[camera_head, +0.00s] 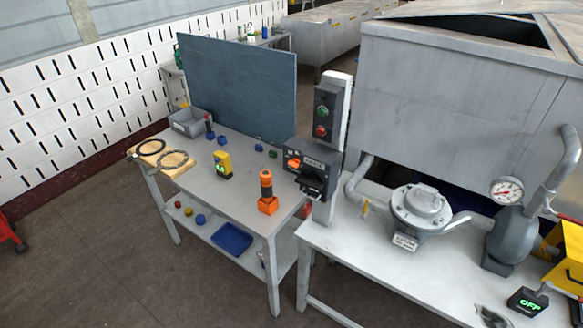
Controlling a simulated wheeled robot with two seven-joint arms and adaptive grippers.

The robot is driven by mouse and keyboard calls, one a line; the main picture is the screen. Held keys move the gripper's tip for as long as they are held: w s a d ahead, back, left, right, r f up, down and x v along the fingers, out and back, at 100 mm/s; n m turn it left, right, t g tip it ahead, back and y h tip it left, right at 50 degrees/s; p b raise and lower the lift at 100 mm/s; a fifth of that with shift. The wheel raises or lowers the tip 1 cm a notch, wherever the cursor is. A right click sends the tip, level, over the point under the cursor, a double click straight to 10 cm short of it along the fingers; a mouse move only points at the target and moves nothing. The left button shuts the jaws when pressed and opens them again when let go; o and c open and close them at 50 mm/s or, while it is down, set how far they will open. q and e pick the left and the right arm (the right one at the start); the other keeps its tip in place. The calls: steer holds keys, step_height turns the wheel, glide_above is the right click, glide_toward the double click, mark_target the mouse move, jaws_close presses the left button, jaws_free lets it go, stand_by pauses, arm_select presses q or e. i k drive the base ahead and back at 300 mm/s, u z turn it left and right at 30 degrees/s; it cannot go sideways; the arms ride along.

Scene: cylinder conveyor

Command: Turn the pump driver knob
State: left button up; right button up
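A dark control box (325,158) is mounted low on a white upright post, at the right end of the left table. On its front are an orange knob (293,162), a small pale label and a black part (311,183) like a handle. The lettering is too small to read, so I cannot tell which of these is the pump driver knob. Above it on the post, a dark panel (323,118) has a green button and a red button. Neither of my grippers is clearly in view.
On the right bench (345,262) stand a round grey valve-like housing (420,207), a grey pump body (508,238) with a gauge (506,190), and a black display (527,301) reading OFF. The left table (225,200) holds an orange-and-black tool (267,193) and a yellow device (222,164).

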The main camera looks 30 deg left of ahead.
mark_target(294, 163)
steer(key=i, duration=0.95)
steer(key=u, duration=0.95)
steer(key=i, duration=0.7)
steer(key=u, duration=0.55)
